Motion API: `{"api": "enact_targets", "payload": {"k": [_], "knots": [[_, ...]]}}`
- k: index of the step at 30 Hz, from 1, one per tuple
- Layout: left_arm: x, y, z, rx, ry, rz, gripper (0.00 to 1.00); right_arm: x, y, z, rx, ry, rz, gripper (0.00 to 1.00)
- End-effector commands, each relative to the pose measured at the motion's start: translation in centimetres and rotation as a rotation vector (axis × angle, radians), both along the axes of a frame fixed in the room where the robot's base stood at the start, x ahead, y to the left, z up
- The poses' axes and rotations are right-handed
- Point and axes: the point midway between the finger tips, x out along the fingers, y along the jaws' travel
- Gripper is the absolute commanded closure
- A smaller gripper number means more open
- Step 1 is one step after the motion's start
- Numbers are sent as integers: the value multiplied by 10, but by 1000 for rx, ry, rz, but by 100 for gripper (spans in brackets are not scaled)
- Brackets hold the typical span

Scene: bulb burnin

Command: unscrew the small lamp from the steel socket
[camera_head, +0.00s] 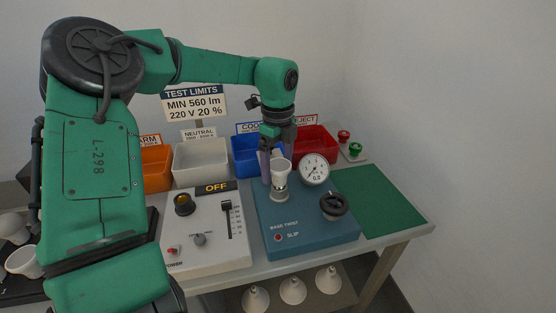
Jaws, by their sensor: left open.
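The small white lamp (281,172) stands upright in the steel socket (279,194) on top of the blue base-twist box (305,240). My left gripper (275,163) points down at the lamp, with its fingers open. One finger shows just left of the lamp, and the upper part of the gripper is above and behind it. I cannot tell whether the fingers touch the lamp or straddle it. My right gripper is not in view.
A round gauge (314,169) and a black knob (334,206) are right of the socket. A white control box (207,245) with an OFF display stands left. Orange (157,170), white (201,161), blue (245,157) and red (316,143) bins line the back. The green mat (380,200) is clear.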

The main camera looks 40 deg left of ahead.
Motion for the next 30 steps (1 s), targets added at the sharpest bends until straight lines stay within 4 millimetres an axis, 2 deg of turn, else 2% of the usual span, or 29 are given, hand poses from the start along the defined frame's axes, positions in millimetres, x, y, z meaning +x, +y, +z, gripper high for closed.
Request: {"api": "enact_targets", "payload": {"k": [3, 7, 22, 23, 24, 28, 29, 30], "knots": [[1, 1, 2, -3, 0, -290, 4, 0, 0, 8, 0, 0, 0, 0], [1, 1, 1, -2, 0, -519, 4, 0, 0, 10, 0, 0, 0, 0], [2, 1, 0, 0, 0, -552, 4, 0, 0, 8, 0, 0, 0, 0], [2, 1, 0, 0, 0, -552, 12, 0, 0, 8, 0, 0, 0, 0], [2, 1, 0, 0, 0, -551, 27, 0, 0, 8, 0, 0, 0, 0], [1, 2, 0, 0, 1, -551, 77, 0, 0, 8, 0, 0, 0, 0], [1, 2, 0, 0, 1, -551, 82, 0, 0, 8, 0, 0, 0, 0], [1, 2, 0, 0, 1, -550, 82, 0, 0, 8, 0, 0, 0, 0]]}}
